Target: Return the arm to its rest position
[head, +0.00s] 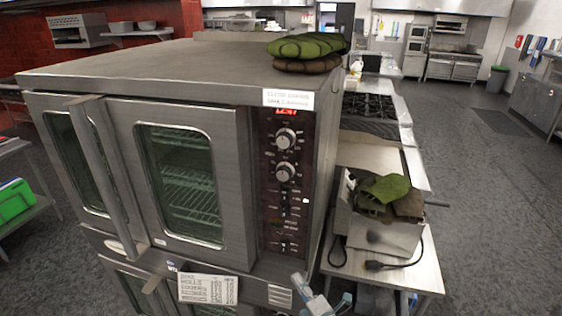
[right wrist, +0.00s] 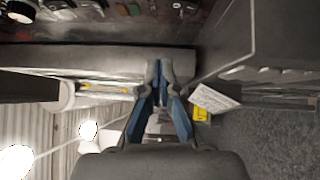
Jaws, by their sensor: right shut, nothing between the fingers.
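My right gripper (head: 322,300) shows at the bottom edge of the head view, in front of the oven's lower right part. In the right wrist view the gripper (right wrist: 158,68) points away from the camera, with its blue-grey fingers together and nothing between them. My left gripper is in neither view. The large steel double-door oven (head: 100,76) fills the left and middle of the head view. Its doors are closed, and its control panel (head: 284,180) has two knobs and a red display.
More mitts (head: 385,190) lie on a steel appliance (head: 378,236) on the side table (head: 425,275). A cord hangs from that appliance. A green bin (head: 497,78) stands far right.

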